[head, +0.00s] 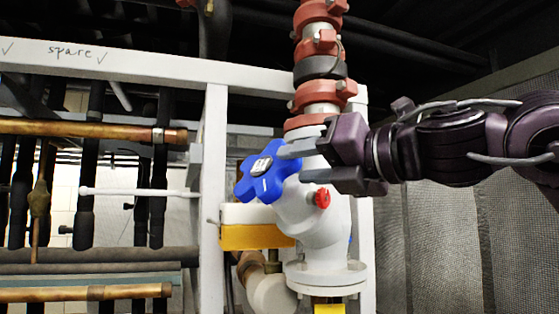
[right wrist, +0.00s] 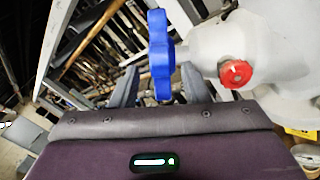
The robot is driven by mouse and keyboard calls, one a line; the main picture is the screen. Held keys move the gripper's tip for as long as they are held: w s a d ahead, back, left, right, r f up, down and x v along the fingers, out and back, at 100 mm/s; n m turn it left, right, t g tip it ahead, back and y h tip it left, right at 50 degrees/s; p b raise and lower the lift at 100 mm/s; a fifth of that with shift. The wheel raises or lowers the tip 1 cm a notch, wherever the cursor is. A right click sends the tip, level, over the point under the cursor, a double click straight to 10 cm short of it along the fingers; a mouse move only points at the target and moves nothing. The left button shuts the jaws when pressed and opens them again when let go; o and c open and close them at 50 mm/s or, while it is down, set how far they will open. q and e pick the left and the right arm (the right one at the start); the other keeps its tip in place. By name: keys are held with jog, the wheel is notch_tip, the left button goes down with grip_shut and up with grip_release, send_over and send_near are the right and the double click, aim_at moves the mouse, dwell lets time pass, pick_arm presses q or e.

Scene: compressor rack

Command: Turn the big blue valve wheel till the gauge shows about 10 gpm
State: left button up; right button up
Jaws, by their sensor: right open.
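The big blue valve wheel (head: 262,176) is lobed, with a pale plate at its hub, and sits tilted on the left of a white valve body (head: 326,222). My right gripper (head: 296,163) reaches in from the right, close to the wheel's right side. In the right wrist view, the blue wheel (right wrist: 161,55) shows edge-on between the two grey fingers of my open right gripper (right wrist: 160,88). Gaps show beside the wheel; I cannot tell whether either finger touches it. No readable gauge shows. My left gripper is not in view.
A small red knob (head: 322,198) sticks out of the valve body below my right gripper. Red couplings (head: 319,43) rise above. A white rack frame (head: 213,190) with copper and black pipes stands left. A yellow-and-white box (head: 257,236) is below the wheel. A mesh-like wall is at right.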

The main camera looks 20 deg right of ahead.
aim_at(279, 167)
jog(key=x, duration=0.4)
jog(key=shift+p, duration=0.4)
jog(key=shift+w+a+f, duration=0.15)
jog(key=shift+w+a, duration=0.25)
jog(key=shift+w, duration=0.2)
jog(key=shift+s+d, duration=0.1)
jog(key=c, duration=0.4)
grip_shut()
jog(key=g+p, duration=0.1)
jog(key=p, duration=0.2)
jog(key=r+n+g+p, duration=0.1)
jog(key=p, duration=0.2)
jog(key=shift+w+g+y, duration=0.2)
jog(key=shift+g+y, duration=0.1)
jog(key=shift+g, duration=0.1)
jog(key=shift+g+p, duration=0.3)
jog(key=shift+p, duration=0.1)
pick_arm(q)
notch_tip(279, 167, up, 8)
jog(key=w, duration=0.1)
pick_arm(e)
jog(key=shift+f, duration=0.25)
